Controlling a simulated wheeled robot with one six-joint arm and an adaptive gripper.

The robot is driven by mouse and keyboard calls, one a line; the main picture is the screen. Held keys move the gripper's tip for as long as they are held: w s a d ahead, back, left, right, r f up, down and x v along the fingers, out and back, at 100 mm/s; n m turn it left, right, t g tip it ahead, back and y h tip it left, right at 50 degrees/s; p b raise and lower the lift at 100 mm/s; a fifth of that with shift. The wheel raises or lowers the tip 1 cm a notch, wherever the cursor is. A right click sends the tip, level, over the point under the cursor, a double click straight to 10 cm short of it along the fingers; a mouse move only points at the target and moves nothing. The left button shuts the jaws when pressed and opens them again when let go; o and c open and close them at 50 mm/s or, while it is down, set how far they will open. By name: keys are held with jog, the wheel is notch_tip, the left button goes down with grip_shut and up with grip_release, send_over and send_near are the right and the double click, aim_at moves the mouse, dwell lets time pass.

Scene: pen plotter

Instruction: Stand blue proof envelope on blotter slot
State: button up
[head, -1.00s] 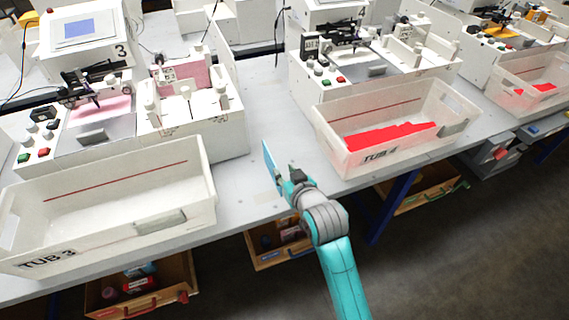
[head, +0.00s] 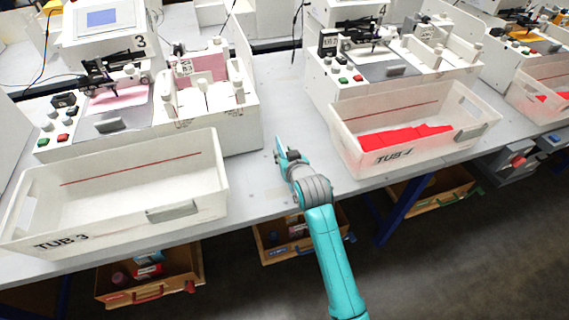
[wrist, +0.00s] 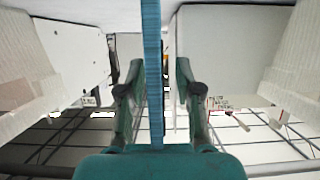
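The blue proof envelope is a thin blue slab standing on edge between the fingers in the wrist view (wrist: 152,75). In the head view only a narrow blue strip of it (head: 279,148) shows past my gripper (head: 287,157). My gripper appears shut on the envelope, though a narrow gap shows beside the right finger in the wrist view. It is over the bench between the two tubs. White fixtures with upright posts stand at station 3 (head: 215,112) and station 4 (head: 440,62). I cannot tell which part is the blotter slot.
Tub 3 (head: 60,222), empty inside, stands at the front left. Tub 4 (head: 352,147), holding red pieces (head: 400,138), stands to the right of my gripper. A bare strip of bench (head: 275,95) runs back between the stations.

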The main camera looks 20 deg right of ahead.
grip_shut()
dwell(0.3)
